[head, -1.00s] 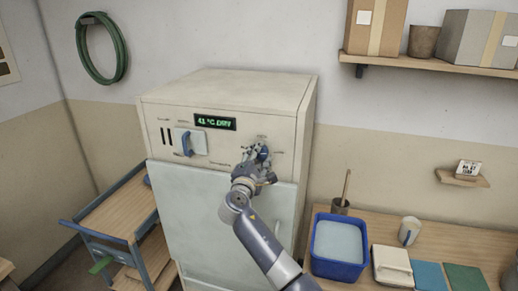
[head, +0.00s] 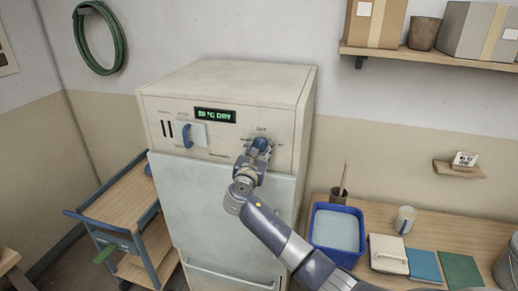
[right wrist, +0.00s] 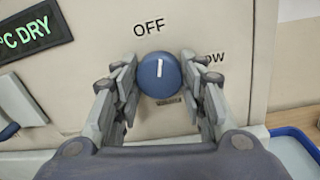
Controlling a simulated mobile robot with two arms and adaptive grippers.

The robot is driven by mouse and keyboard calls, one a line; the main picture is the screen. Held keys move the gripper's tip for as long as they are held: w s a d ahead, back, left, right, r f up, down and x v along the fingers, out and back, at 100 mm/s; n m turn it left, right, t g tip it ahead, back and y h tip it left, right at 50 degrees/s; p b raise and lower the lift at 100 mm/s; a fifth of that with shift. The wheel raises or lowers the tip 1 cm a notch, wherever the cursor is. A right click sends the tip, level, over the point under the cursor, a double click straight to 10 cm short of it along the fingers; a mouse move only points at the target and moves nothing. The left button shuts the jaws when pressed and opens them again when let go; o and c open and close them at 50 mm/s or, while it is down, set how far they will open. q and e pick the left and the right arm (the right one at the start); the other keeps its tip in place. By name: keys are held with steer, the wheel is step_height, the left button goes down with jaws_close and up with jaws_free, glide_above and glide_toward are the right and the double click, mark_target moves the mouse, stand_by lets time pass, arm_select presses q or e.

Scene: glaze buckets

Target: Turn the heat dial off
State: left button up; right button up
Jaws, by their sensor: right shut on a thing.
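The heat dial (right wrist: 160,76) is a round blue knob with a white pointer line on the beige cabinet (head: 215,190) front. In the right wrist view its line stands nearly upright, pointing up toward the printed OFF (right wrist: 149,27). A label ending in "OW" (right wrist: 211,58) is partly hidden to the right. My right gripper (right wrist: 158,82) is shut on the dial, one finger on each side. In the head view the dial (head: 261,143) shows just beyond the gripper (head: 256,152). My left gripper is not in view.
A green display (head: 215,115) ending in "DRY" and a blue lever (head: 187,135) sit left of the dial. A cart (head: 118,205) stands at left. A blue tub (head: 337,235) and several boxes or books are on the bench at right. A shelf (head: 430,58) hangs above.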

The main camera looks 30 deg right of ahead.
steer(key=n, duration=0.3)
steer(key=shift+n, duration=0.5)
steer(key=o, duration=1.1)
steer(key=shift+c, duration=0.2)
steer(key=v, duration=1.2)
steer(key=shift+w, duration=0.1)
